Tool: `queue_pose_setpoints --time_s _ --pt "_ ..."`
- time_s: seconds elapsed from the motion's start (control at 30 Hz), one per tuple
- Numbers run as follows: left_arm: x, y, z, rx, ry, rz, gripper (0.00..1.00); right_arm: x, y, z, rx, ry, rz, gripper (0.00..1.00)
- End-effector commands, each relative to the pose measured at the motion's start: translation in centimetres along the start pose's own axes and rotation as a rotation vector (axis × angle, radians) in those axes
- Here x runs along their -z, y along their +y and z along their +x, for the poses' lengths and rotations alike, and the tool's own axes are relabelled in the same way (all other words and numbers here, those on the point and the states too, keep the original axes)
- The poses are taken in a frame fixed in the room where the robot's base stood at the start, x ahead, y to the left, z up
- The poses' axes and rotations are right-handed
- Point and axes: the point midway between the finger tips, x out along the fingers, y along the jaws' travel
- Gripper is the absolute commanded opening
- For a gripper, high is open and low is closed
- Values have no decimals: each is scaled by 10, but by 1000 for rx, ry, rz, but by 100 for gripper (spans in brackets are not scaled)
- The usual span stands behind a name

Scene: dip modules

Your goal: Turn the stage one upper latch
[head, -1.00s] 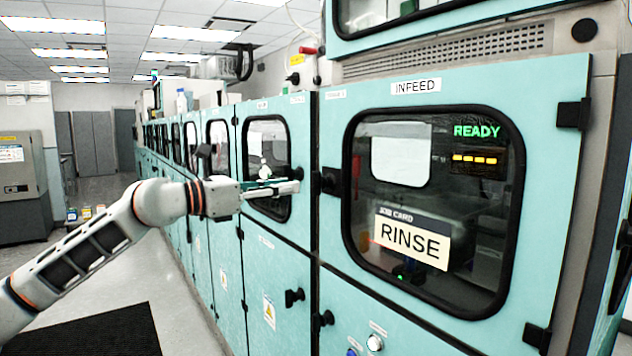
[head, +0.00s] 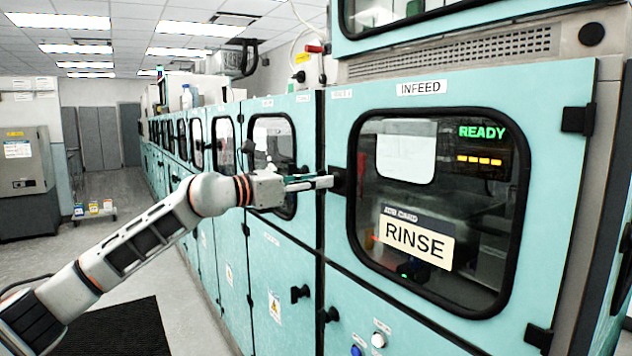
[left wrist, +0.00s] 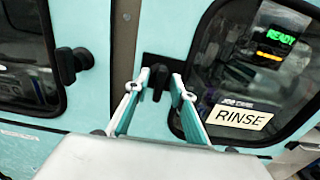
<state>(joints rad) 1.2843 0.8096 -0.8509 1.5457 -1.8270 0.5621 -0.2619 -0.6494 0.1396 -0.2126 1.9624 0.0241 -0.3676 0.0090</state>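A black latch (head: 339,181) sits at the left edge of the teal door with the RINSE card. I take it as the stage one upper latch, but the small label above it is too small to read. In the left wrist view the latch handle (left wrist: 159,80) hangs roughly upright between the fingertips. My left gripper (head: 326,182) reaches it from the left. Its two fingers stand apart, one on each side of the handle (left wrist: 160,77); whether they touch it I cannot tell. My right gripper is not in view.
A neighbouring door's black latch (left wrist: 72,65) is left in the wrist view. Two lower latches, one left (head: 299,293) and one right (head: 328,314), stick out below. The door window (head: 440,285) shows READY.

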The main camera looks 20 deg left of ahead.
Motion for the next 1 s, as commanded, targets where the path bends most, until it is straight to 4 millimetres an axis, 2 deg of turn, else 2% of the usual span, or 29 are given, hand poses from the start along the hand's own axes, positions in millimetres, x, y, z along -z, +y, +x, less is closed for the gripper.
queue_pose_setpoints --time_s 0.03,0.07,0.53,0.77,1.0 --pt "0 0 0 0 0 0 8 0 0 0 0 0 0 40" --pt "0 0 0 0 0 0 0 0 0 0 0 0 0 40" --pt "0 0 0 0 0 49 0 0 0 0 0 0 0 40" --pt "0 -1 0 0 0 192 0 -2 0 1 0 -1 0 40" --pt "1 -2 0 0 0 413 0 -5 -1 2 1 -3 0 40"
